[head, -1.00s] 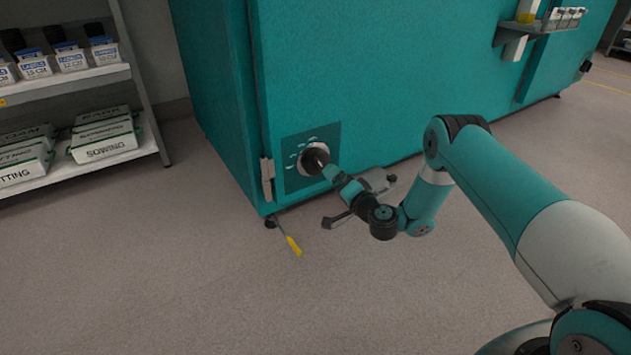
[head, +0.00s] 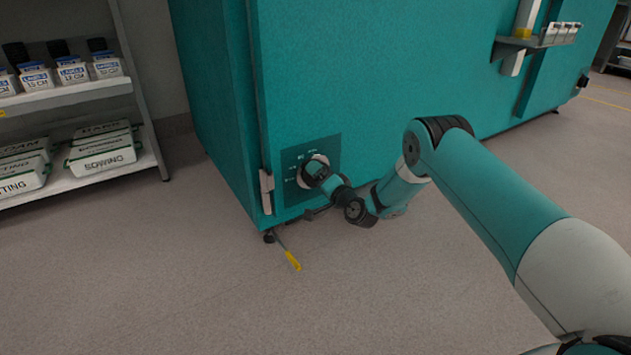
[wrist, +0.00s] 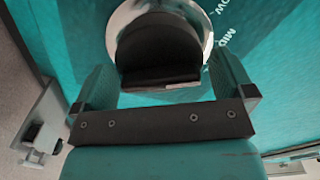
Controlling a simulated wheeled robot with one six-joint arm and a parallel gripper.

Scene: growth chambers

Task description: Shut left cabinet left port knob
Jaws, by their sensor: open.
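The port knob is a black grip on a pale metal ring, set in a dark panel low on the teal cabinet (head: 370,80). In the head view my arm covers most of the knob, and the ring (head: 304,170) shows at its edge. In the wrist view the black knob (wrist: 158,50) fills the gap between the jaws of my gripper (wrist: 160,85). The jaws are open, one on each side of the knob. I cannot tell whether either jaw touches it. White lettering, partly "MID" and "OW", shows on the panel right of the ring.
A yellow-handled tool (head: 292,260) lies on the floor by the cabinet's front corner. A shelf with bottles and labelled boxes (head: 102,158) stands at the left. A small ledge with vials (head: 545,42) juts from the cabinet, upper right.

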